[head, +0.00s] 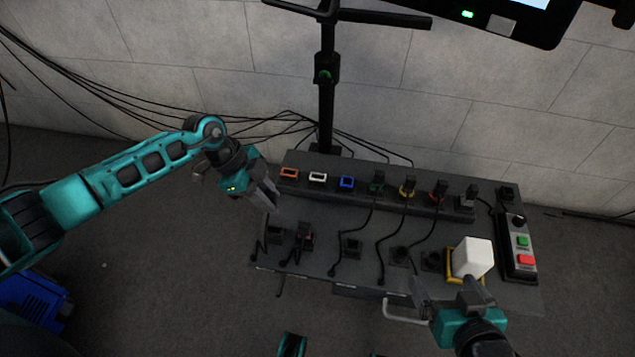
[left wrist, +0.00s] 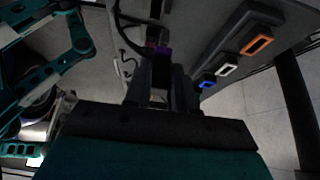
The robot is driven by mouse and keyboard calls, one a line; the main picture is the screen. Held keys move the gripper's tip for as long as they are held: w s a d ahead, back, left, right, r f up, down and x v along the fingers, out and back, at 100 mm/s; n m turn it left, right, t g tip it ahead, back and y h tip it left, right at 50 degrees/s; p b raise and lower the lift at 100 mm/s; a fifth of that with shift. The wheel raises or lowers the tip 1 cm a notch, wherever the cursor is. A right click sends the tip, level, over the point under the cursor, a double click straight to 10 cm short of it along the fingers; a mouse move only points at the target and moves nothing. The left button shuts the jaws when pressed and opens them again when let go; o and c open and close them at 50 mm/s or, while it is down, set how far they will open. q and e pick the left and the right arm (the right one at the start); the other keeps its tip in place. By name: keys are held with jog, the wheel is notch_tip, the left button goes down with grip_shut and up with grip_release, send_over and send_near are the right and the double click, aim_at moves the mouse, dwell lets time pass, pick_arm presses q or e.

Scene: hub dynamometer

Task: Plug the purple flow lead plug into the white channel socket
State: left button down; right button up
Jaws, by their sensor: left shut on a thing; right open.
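My left gripper (head: 272,203) is shut and hangs over the left part of the dark bench, in front of the socket row. The white channel socket (head: 317,177) is empty, between the orange and blue sockets. It also shows in the left wrist view (left wrist: 229,70), apart from the plug. My right gripper (head: 472,285) is open beside a white block.
The orange (head: 289,172) and blue (head: 346,183) sockets are empty. Several dark plugs stand on the lower deck. The white block (head: 473,257) and a button box (head: 518,250) are at right.

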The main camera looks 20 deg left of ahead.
pick_arm(q)
jog(key=w+b, duration=0.3)
jog(key=w, duration=0.3)
jog(key=shift+a+b, duration=0.2)
jog(key=shift+b, duration=0.1)
pick_arm(e)
jog(key=shift+f, duration=1.85)
pick_arm(q)
jog(key=shift+w, duration=0.1)
jog(key=d+p, duration=0.3)
jog(key=d, duration=0.4)
jog(key=shift+w+d, duration=0.25)
pick_arm(e)
jog(key=shift+r, duration=1.55)
pick_arm(q)
jog(key=w+b, duration=0.7)
jog(key=b, duration=0.1)
jog(key=shift+w+a, duration=0.25)
jog(key=shift+w, duration=0.1)
pick_arm(e)
jog(key=shift+y, duration=0.3)
jog(key=f, duration=0.2)
jog(key=a+f, duration=0.1)
jog(key=f, duration=0.2)
jog(key=shift+w+a+f, duration=0.35)
